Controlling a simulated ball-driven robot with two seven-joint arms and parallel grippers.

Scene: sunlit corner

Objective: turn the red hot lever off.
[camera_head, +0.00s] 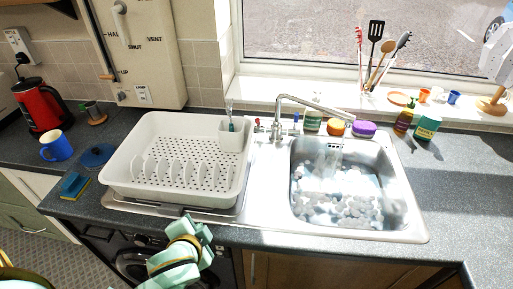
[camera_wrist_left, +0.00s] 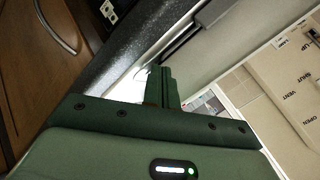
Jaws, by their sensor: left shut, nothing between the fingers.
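The red hot lever (camera_head: 258,126) is a small red piece on the left side of the chrome tap (camera_head: 278,112), behind the sink. A blue lever (camera_head: 296,118) is on the tap's right side. The red lever's exact angle is too small to tell. My left gripper (camera_head: 192,224) is pale green, low in the head view, in front of the counter edge. It is well short of the tap, with the draining tray between them. In the left wrist view its fingers (camera_wrist_left: 162,86) are together and empty. My right gripper is in neither view.
A white dish rack (camera_head: 128,188) stands on the drainer left of the sink (camera_head: 412,232). A cup with a brush (camera_head: 232,134) is at its back right corner. Sponges and bottles line the sill side.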

